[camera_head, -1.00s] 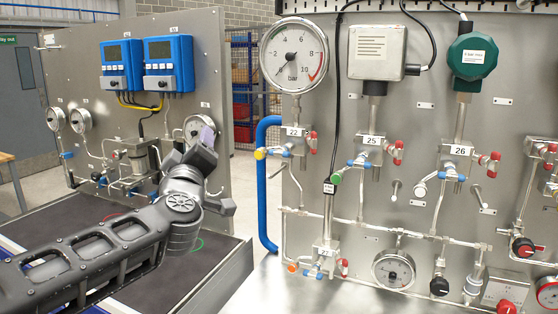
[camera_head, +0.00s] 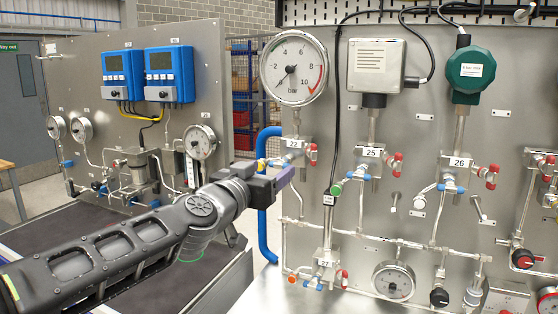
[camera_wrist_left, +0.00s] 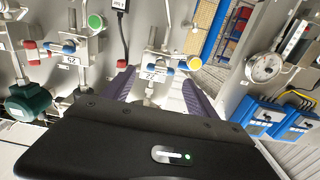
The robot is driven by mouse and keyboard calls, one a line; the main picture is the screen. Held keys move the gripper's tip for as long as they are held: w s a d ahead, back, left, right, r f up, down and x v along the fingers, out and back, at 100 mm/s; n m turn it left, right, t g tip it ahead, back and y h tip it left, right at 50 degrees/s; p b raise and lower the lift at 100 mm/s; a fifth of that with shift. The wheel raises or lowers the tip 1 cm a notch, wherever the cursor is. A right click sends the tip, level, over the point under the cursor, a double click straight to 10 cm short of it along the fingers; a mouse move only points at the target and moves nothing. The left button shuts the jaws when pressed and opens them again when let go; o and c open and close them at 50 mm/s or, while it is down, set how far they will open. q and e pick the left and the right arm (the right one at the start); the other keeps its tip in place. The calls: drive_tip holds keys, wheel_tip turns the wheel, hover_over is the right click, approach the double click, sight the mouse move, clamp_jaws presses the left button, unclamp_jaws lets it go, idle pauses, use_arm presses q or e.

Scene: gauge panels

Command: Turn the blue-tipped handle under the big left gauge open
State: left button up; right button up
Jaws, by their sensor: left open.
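The big left gauge (camera_head: 293,68), white-faced and marked bar, is at the top of the right panel. Under it is the valve block labelled 22 (camera_head: 293,144), with a yellow tip, a blue-tipped handle and red tips. In the left wrist view the blue-tipped handle (camera_wrist_left: 181,68) lies sideways at the block, beside the yellow tip (camera_wrist_left: 195,62). My left gripper (camera_head: 285,178) is just below and in front of this block. In the left wrist view its purple fingers (camera_wrist_left: 158,88) are apart on either side of the block's pipe, with nothing held. My right gripper is not seen.
Valve blocks 25 (camera_head: 371,153) and 26 (camera_head: 460,163) stand to the right with similar handles. A small lower gauge (camera_head: 394,281) and thin pipes lie below. A blue hose (camera_head: 265,215) bends at the panel's left edge. A second panel (camera_head: 95,150) stands left.

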sight(278, 164)
use_arm(q)
drive_tip(key=p+x, duration=0.2)
drive_tip(key=x, duration=0.3)
drive_tip(key=shift+r, duration=0.1)
drive_tip(key=shift+w+d, duration=0.1)
drive_tip(key=shift+w, duration=0.2)
drive_tip(key=c, duration=1.4)
